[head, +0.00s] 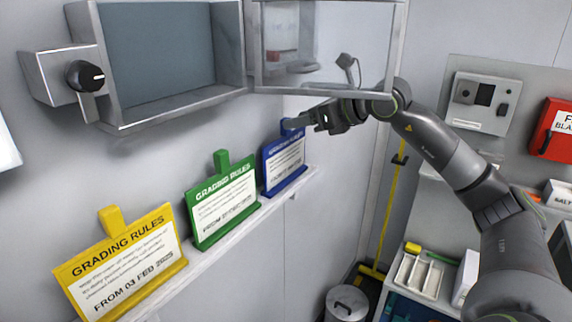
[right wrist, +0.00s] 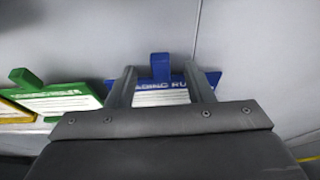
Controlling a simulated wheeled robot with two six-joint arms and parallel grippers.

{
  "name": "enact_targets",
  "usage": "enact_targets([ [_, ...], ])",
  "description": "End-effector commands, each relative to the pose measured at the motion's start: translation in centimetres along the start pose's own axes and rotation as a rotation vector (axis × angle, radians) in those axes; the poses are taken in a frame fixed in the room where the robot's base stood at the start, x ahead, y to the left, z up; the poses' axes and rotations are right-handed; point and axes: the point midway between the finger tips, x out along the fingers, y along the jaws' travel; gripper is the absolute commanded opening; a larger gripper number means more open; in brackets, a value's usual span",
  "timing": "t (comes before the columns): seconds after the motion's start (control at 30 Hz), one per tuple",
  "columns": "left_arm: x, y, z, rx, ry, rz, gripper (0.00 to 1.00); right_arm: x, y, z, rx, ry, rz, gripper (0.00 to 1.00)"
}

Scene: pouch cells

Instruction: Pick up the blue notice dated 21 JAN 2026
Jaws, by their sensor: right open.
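The blue notice (head: 284,163) stands on the narrow wall ledge, at the far end of a row of three notices. Its date line is too small to read surely. In the right wrist view the blue notice (right wrist: 160,92) lies ahead, its top tab between my two fingers. My right gripper (head: 298,124) is open at the top of the blue notice, with fingers either side of the tab; I cannot tell if they touch it. The green notice (head: 222,203) stands beside it, and the yellow notice (head: 122,265), reading "FROM 03 FEB 2025", is nearest. My left gripper is not in view.
The ledge (head: 228,233) runs along the wall under the notices. An open metal cabinet (head: 170,108) with a black knob (head: 85,76) hangs above them. A bin (head: 346,303) and a white tray (head: 418,275) are at lower right.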

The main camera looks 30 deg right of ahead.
Motion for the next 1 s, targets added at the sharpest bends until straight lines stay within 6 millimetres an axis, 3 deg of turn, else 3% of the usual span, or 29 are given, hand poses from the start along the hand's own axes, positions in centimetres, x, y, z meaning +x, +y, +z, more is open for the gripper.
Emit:
enact_targets([
  [0.3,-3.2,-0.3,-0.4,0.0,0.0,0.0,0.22,2.9,0.0,0.3,0.005,-0.001,0.004,0.47],
  [0.5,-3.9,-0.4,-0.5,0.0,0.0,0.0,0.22,4.4,0.0,0.1,0.002,0.0,0.002,0.47],
  [0.83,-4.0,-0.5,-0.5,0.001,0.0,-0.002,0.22,4.8,0.0,-0.1,0.0,0.0,0.0,0.47],
  [1.0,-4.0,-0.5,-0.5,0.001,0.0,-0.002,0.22,4.8,0.0,-0.1,0.0,0.0,0.0,0.28],
])
